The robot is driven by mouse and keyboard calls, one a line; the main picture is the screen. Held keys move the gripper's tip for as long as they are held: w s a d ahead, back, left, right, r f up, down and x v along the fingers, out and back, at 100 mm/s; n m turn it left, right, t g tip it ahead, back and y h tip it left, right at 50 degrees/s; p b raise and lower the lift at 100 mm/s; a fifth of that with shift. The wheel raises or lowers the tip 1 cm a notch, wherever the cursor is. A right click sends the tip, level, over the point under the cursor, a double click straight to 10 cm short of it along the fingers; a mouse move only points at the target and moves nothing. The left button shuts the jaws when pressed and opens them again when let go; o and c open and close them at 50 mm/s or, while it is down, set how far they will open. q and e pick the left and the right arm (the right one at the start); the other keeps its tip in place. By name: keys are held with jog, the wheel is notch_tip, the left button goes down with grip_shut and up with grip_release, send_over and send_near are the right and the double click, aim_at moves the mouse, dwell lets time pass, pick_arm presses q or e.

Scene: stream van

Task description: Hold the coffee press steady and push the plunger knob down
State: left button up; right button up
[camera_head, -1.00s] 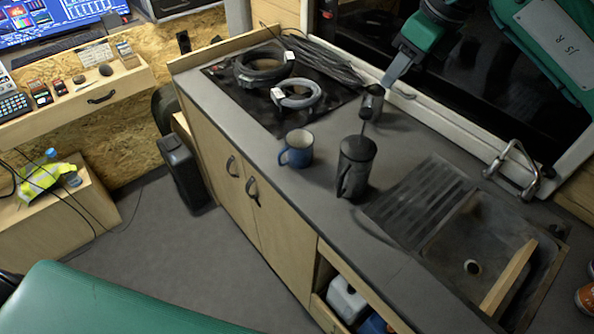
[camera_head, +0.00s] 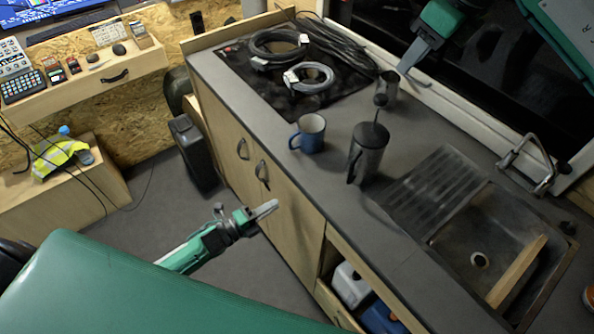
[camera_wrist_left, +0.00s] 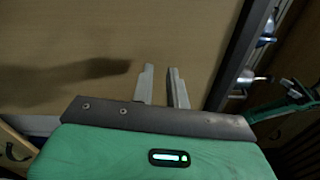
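The dark coffee press (camera_head: 367,156) stands upright on the grey counter, its handle toward the front left. Its plunger rod is raised, with the round black knob (camera_head: 380,100) on top. My left gripper (camera_head: 268,209) is in front of the cupboard doors, below the counter edge and left of the press, touching nothing. In the left wrist view its two fingers (camera_wrist_left: 160,68) are apart with nothing between them, facing a plain wood panel. My right gripper (camera_head: 409,64) hangs above the back of the counter, behind and right of the knob, clear of the press. Its finger gap is hidden.
A blue mug (camera_head: 311,133) stands left of the press. A dark container (camera_head: 389,83) stands behind the knob. Cable coils (camera_head: 311,78) lie on the black hob. The sink (camera_head: 480,245) with its drainer and tap (camera_head: 529,165) is at the right. Cupboard handles (camera_head: 262,173) stick out in front.

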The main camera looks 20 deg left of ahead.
pick_arm(q)
jog(key=s+d+r+m+g+h, duration=0.2)
jog(key=d+r+m+g+h, duration=0.15)
jog(key=r+m, duration=0.35)
jog(key=s+d+r+m+g+h, duration=0.1)
jog(key=d+r+m+g+h, duration=0.1)
jog(key=r+m+h, duration=0.35)
jog(key=m+g+y, duration=0.3)
jog(key=m+g, duration=0.2)
jog(key=m, duration=0.7)
send_near(362, 160)
jog(key=s+a+f, duration=0.2)
jog(key=s+f, duration=0.1)
jog(key=shift+n+t, duration=0.25)
jog(key=x, duration=1.2)
